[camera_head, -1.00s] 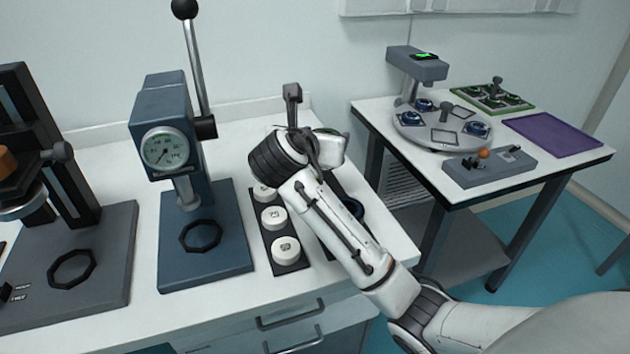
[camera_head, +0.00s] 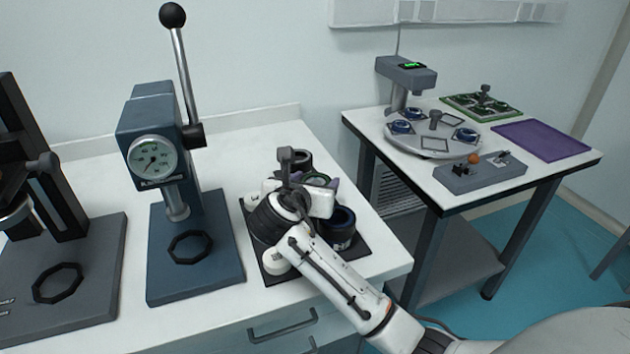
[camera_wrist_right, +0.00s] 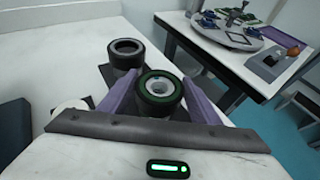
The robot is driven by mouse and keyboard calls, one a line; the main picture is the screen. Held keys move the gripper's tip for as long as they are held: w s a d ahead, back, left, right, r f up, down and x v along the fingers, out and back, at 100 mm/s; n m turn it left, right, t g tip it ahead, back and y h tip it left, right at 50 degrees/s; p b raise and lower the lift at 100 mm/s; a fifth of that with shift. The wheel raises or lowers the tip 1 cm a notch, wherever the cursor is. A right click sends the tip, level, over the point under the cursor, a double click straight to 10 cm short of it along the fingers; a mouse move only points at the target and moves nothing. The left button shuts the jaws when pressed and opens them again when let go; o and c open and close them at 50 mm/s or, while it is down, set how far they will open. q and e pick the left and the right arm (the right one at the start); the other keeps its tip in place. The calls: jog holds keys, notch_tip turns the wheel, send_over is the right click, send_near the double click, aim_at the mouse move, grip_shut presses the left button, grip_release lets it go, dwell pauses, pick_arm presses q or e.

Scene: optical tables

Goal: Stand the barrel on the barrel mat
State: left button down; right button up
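A short black barrel with a green ring (camera_wrist_right: 160,88) sits between the purple fingers of my right gripper (camera_wrist_right: 161,82). The fingers appear closed against both its sides. In the head view the green-ringed barrel (camera_head: 316,179) is partly hidden by my right gripper (camera_head: 318,186). It is upright over the dark mat (camera_head: 358,248), between a black barrel (camera_head: 298,158) behind and a blue-ringed barrel (camera_head: 340,222) in front. I cannot tell whether its base touches the mat. The black barrel also shows in the wrist view (camera_wrist_right: 126,52). My left gripper is out of view.
White round caps (camera_head: 276,262) stand on the mat's left side, mostly hidden by my arm. A blue press (camera_head: 160,140) with gauge and lever stands left of the mat. A second table (camera_head: 420,172) at right holds a round turntable (camera_head: 430,140) and a purple mat (camera_head: 542,140).

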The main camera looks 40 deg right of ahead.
jog(key=o, duration=0.4)
jog(key=shift+c, duration=0.2)
jog(key=shift+r, duration=0.1)
jog(key=shift+s+a+r, duration=0.2)
jog(key=shift+a, duration=0.1)
jog(key=p+v, duration=0.1)
jog(key=v, duration=1)
jog(key=shift+s+a, duration=0.1)
jog(key=shift+a, duration=0.05)
